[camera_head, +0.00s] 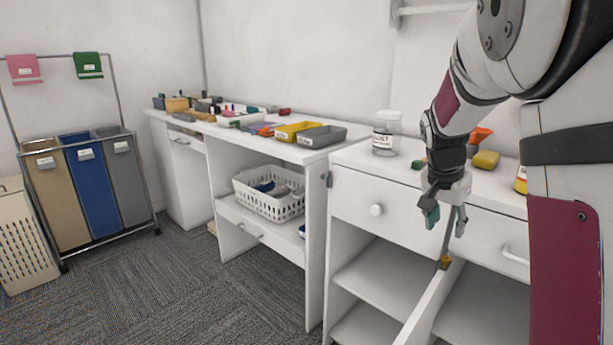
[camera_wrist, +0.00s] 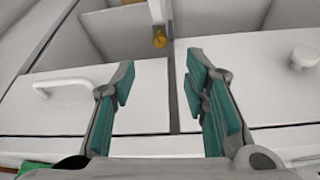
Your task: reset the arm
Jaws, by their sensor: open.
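My gripper (camera_head: 444,217) hangs from my arm in front of the white cabinet (camera_head: 350,188) at the right, fingers pointing down. It is open and empty. In the wrist view, its two teal-padded fingers (camera_wrist: 160,95) stand apart, with the drawer fronts and the gap between them behind. A small yellow-orange piece (camera_head: 445,262) sits below the fingertips at the upper end of a white upright panel (camera_head: 425,300). It also shows in the wrist view (camera_wrist: 160,39), beyond the fingers. I cannot tell whether any finger touches the cabinet.
A clear jar (camera_head: 387,135) and a yellow sponge-like item (camera_head: 486,159) stand on the cabinet top. A counter with several trays, including a grey one (camera_head: 322,137), runs left. A white basket (camera_head: 268,196) sits on its shelf. Hampers (camera_head: 88,190) stand far left. Carpet between is clear.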

